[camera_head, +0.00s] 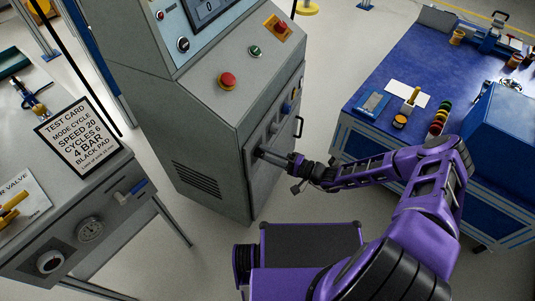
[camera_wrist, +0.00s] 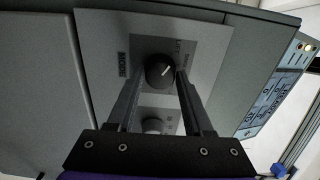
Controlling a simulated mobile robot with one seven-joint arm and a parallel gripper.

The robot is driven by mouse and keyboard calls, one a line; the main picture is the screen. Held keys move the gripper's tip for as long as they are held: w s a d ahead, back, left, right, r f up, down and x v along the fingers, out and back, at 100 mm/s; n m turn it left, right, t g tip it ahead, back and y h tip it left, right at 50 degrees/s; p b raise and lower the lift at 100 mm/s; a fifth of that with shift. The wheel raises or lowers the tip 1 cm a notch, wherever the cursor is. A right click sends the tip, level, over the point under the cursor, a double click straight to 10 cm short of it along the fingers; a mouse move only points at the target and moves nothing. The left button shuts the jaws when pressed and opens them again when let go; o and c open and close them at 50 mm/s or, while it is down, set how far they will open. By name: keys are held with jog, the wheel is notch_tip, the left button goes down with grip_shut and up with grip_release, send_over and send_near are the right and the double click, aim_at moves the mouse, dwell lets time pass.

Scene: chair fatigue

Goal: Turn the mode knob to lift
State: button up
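The mode knob (camera_wrist: 160,71) is a round black knob with a white pointer line, on a light panel plate on the grey cabinet. Its pointer slants up to the right in the wrist view. A MODE label (camera_wrist: 122,65) is left of the knob; small lettering at its upper right is too blurred to read surely. My gripper (camera_wrist: 161,74) has one finger on each side of the knob, close to its edges. I cannot tell whether they touch it. In the head view my gripper (camera_head: 265,154) is at the cabinet's side panel, and the knob is hidden there.
A second round knob (camera_wrist: 153,124) sits below, between my fingers. A handle (camera_head: 298,127) is right of my gripper. A blue workbench (camera_head: 420,70) is right; a test card (camera_head: 80,137) stands left.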

jog(key=o, duration=0.4)
jog(key=shift+c, duration=0.2)
jog(key=v, duration=1.7)
jog(key=shift+d, duration=0.2)
jog(key=shift+s, duration=0.1)
